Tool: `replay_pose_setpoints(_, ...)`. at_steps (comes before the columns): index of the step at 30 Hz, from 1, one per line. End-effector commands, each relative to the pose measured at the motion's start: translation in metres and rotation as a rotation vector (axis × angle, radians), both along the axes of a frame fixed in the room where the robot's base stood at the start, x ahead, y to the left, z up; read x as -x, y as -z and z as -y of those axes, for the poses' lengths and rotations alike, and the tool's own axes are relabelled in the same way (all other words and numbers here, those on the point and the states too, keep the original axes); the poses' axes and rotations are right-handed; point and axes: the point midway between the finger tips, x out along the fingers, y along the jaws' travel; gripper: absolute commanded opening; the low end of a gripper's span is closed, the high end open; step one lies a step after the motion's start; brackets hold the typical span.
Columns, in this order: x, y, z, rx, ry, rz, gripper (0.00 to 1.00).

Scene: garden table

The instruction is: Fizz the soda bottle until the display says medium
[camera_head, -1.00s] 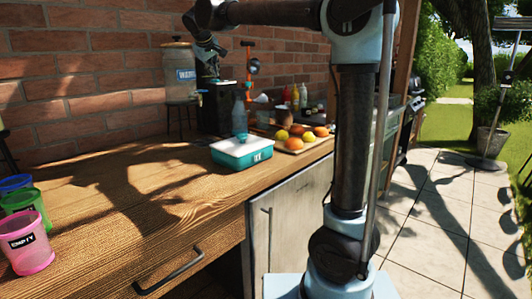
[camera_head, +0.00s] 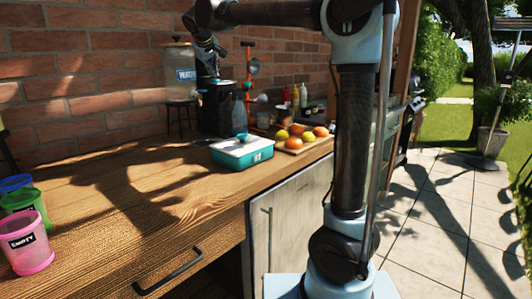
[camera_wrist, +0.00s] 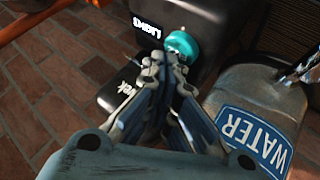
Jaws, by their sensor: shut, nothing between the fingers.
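The black soda machine (camera_head: 216,108) stands upright at the back of the table, against the brick wall. In the wrist view its top (camera_wrist: 205,18) carries a round teal button (camera_wrist: 181,42). The small display (camera_wrist: 148,27) shows white text, upside down in this view, that appears to read LIGHT. My gripper (camera_wrist: 165,62) is shut and empty, its fingertips close by the teal button; I cannot tell whether they touch it. In the head view my gripper (camera_head: 209,72) is above the machine. The soda bottle (camera_head: 239,108) is dim and hard to make out at the machine's right side.
A water dispenser (camera_head: 181,75) on a stand is left of the machine. A teal box with a white lid (camera_head: 242,148), a fruit board (camera_head: 297,148) and sauce bottles (camera_head: 303,95) are to the right. Coloured cups (camera_head: 27,243) stand at the front left. The table's middle is clear.

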Motion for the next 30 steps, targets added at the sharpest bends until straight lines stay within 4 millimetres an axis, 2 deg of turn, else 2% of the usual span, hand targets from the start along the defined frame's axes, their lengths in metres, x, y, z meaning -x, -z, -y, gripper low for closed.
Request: replay_pose_setpoints(30, 0.0018, 0.0083, -0.0003, 0.0, 0.0, 0.0, 0.0)
